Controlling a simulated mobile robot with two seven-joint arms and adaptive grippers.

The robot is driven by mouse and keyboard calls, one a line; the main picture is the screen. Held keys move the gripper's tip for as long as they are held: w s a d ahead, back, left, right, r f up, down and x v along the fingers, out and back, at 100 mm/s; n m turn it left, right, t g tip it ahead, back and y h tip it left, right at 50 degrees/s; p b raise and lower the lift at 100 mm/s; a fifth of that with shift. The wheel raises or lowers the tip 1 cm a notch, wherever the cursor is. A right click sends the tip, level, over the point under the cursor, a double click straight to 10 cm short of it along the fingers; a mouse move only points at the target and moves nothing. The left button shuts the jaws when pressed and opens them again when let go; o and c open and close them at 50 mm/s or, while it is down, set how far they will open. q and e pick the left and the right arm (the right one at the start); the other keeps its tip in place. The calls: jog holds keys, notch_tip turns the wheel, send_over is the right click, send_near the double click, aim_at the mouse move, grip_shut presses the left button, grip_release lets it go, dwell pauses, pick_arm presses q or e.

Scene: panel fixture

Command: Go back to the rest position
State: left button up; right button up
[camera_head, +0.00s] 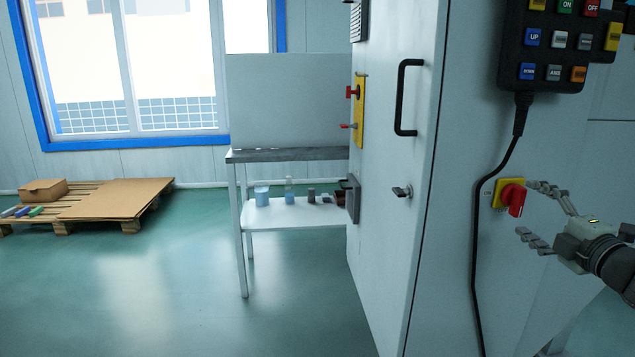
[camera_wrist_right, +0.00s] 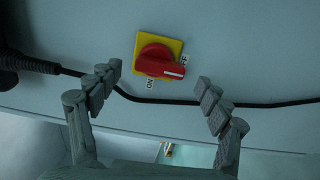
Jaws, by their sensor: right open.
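My right gripper (camera_head: 532,212) is open and empty at the right of the head view, beside the cabinet. Its spread fingers point left toward a red rotary switch (camera_head: 513,198) on a yellow plate. In the right wrist view, the same red switch (camera_wrist_right: 161,62) sits beyond and between the two open fingers (camera_wrist_right: 160,90), apart from them. Its white-marked end points right, near a label that seems to read OFF; ON is printed below. My left gripper is not in view.
The grey cabinet (camera_head: 395,230) has a black handle (camera_head: 407,97). A button pendant (camera_head: 557,42) hangs on it, its black cable (camera_head: 476,240) running down left of the switch. A table (camera_head: 290,154) with small containers stands behind. A pallet (camera_head: 115,200) lies left; the floor between is clear.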

jog(key=shift+w, duration=0.75)
jog(key=shift+s, duration=0.1)
